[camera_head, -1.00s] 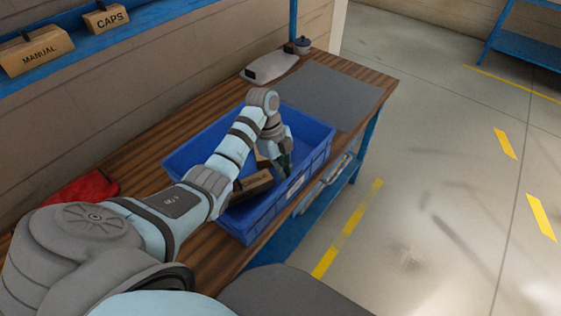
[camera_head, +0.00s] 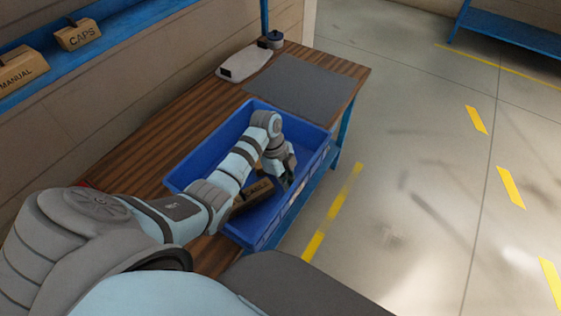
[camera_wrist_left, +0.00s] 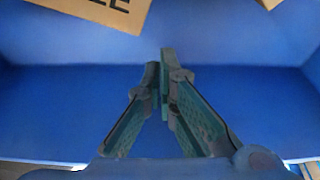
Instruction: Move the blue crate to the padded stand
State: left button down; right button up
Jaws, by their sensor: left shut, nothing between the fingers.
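The blue crate (camera_head: 225,147) sits on the wooden bench, its far end close against the near edge of a flat grey mat (camera_head: 300,83). Brown labelled boxes (camera_head: 254,193) lie inside it, partly hidden by my arm. My left gripper (camera_head: 288,180) reaches down inside the crate near its right long wall. In the left wrist view the fingers (camera_wrist_left: 165,82) are shut and empty, with blue crate wall (camera_wrist_left: 50,95) beyond them and part of a brown box (camera_wrist_left: 95,10) at the top. I cannot identify a padded stand unless it is the mat. My right gripper is out of view.
A light grey item (camera_head: 245,63) and a small dark pot (camera_head: 273,39) stand at the bench's far end. Labelled boxes (camera_head: 78,35) sit on a blue shelf at upper left. Open floor (camera_head: 400,170) with yellow dashes lies to the right; another blue bench (camera_head: 510,33) stands beyond.

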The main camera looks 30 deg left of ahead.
aim_at(298, 190)
pick_arm(q)
jog(key=d, duration=0.3)
jog(key=shift+s+r+p, duration=0.1)
jog(key=shift+p, duration=0.3)
jog(key=shift+d, duration=0.3)
